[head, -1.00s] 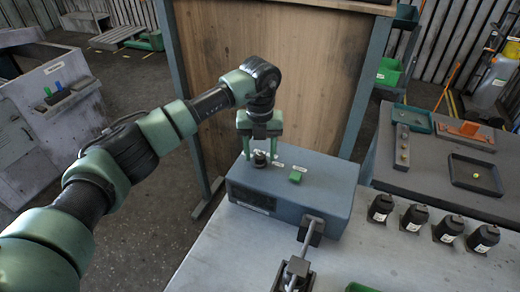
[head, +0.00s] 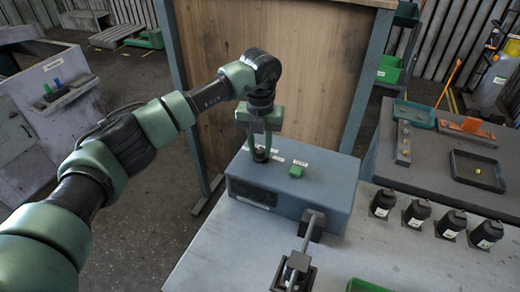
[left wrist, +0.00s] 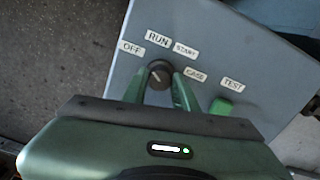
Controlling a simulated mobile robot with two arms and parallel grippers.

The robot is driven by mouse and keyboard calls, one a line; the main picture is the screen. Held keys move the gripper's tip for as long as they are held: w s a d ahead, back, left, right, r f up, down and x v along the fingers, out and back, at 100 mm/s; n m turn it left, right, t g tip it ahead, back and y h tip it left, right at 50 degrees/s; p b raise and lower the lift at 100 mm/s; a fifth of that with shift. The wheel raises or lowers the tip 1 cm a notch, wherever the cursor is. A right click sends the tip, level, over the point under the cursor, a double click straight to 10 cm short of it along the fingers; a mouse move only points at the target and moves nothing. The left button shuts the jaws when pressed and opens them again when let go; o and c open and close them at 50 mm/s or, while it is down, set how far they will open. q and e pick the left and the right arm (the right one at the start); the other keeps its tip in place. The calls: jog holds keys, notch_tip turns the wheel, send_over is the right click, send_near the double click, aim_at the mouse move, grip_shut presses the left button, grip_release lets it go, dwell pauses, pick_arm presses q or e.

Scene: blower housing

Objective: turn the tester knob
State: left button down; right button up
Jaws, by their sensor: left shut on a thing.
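The tester (head: 325,195) is a blue-grey box on the bench, with a dark round knob (head: 260,155) on its top near the far left corner. In the left wrist view the knob (left wrist: 159,75) sits among labels reading OFF, RUN and START. A pale mark shows on the knob, but I cannot tell its exact setting. My left gripper (head: 260,153) comes down from above and is shut on the knob, one green finger on each side. A green button (head: 296,171) stands on the box to the right, by the TEST label (left wrist: 232,84). My right gripper is not in view.
A dark clamp-like device (head: 295,272) stands in front of the tester. Several black capped cylinders (head: 417,215) line the bench at right. A black tray (head: 478,171) lies on the dark table behind them. A wooden panel (head: 270,70) rises behind the tester.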

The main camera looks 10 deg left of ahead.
pick_arm(q)
jog(key=m+b, duration=0.2)
jog(key=shift+f+m, duration=0.1)
jog(key=shift+m, duration=0.3)
jog(key=m+b, duration=0.1)
jog(key=m, duration=0.1)
jog(key=shift+w+m+b, duration=0.1)
jog(key=shift+m+b, duration=0.2)
jog(key=shift+m, duration=0.1)
jog(key=m+b, duration=0.1)
jog(key=m, duration=0.1)
jog(key=shift+m, duration=0.3)
jog(key=m+b, duration=0.1)
jog(key=m, duration=0.2)
jog(key=shift+m, duration=0.3)
jog(key=m+b, duration=0.1)
jog(key=m, duration=0.5)
jog(key=shift+r, duration=0.2)
jog(key=m, duration=0.4)
jog(key=shift+b, duration=0.3)
jog(key=shift+m, duration=1.8)
jog(key=c, duration=1.1)
grip_release()
